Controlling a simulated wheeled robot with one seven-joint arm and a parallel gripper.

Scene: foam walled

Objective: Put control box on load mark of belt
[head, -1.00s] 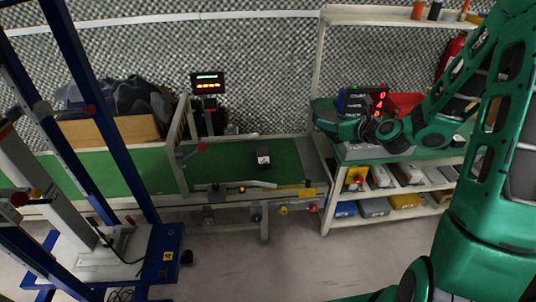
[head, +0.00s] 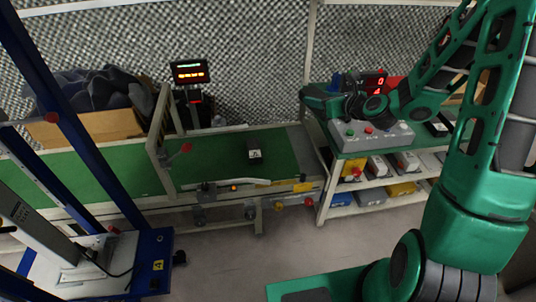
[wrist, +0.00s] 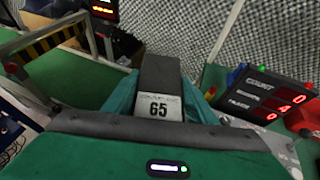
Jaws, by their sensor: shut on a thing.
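My gripper (wrist: 160,95) is shut on a dark box with a white label reading 65, which I take as the control box (wrist: 160,73). The box stands up between the teal fingers in the wrist view, its lower part hidden by my gripper. In the head view my gripper (head: 315,92) is raised at the left end of the bench, and the held box cannot be made out there. The green belt (head: 215,168) is to its left and lower. A similar dark box (head: 254,151) with a white label lies on the belt. I cannot make out the load mark.
A grey box with buttons (head: 372,138) is on the bench near my arm. A gate frame (head: 158,125) and display post (head: 190,75) flank the belt. A blue frame (head: 150,250) stands at left.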

